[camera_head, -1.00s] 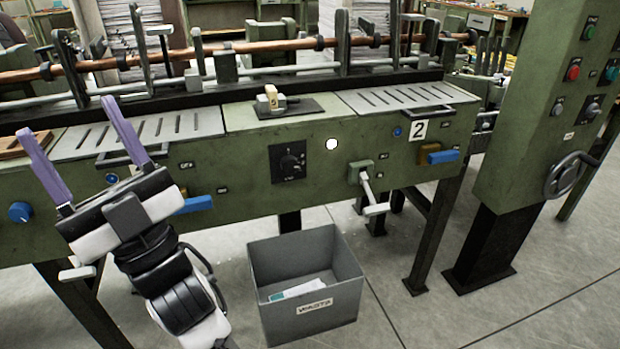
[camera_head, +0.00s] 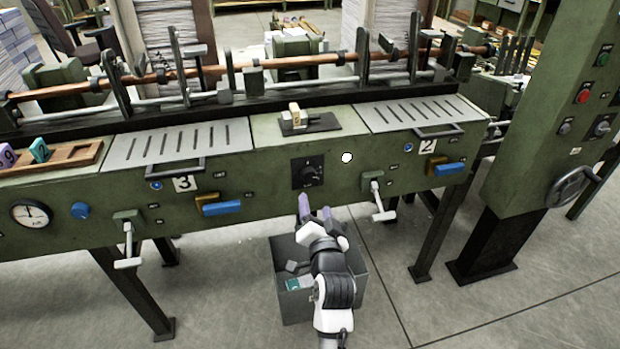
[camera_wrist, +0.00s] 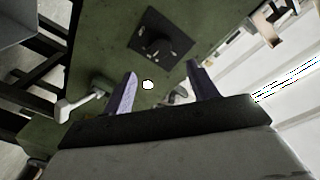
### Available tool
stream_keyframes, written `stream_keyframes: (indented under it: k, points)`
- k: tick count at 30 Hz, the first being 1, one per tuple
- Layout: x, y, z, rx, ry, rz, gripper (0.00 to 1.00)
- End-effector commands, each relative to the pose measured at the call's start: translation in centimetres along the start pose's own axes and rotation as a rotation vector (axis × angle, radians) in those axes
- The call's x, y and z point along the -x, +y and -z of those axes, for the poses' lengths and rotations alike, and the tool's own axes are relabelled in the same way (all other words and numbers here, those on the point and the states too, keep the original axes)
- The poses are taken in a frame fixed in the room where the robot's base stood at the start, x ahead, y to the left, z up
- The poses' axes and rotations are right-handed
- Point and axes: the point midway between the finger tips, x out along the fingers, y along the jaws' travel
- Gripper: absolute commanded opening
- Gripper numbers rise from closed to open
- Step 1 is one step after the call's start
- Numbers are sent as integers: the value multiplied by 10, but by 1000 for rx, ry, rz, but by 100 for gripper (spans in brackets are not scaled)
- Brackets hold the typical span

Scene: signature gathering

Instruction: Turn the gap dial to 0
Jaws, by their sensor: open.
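A black dial (camera_head: 308,172) on a square dark plate is on the green front panel, between stations 3 and 2. Its markings are too small to read, so I cannot tell its setting or confirm its name. It also shows in the wrist view as a dark plate with a raised knob (camera_wrist: 160,45). My gripper (camera_head: 316,210) is open and empty, just below the dial in the head view and apart from it. In the wrist view my two purple fingers (camera_wrist: 162,73) point toward the panel, with the dial beyond their tips.
A lever with a white handle (camera_head: 380,200) sticks out right of the dial. A blue handle (camera_head: 222,208) is to the left. A blue knob (camera_head: 80,210) and gauge (camera_head: 31,214) are farther left. A grey bin (camera_head: 295,308) stands on the floor beneath my arm.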

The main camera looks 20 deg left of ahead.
Motion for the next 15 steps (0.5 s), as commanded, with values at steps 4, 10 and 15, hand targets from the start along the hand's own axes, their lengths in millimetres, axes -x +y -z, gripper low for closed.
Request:
stream_keyframes:
  k: [4,10,15]
  points:
    - [-34,-3,3,1,1,2,58]
    - [-72,-3,2,1,1,2,58]
    - [-92,-2,2,2,3,2,58]
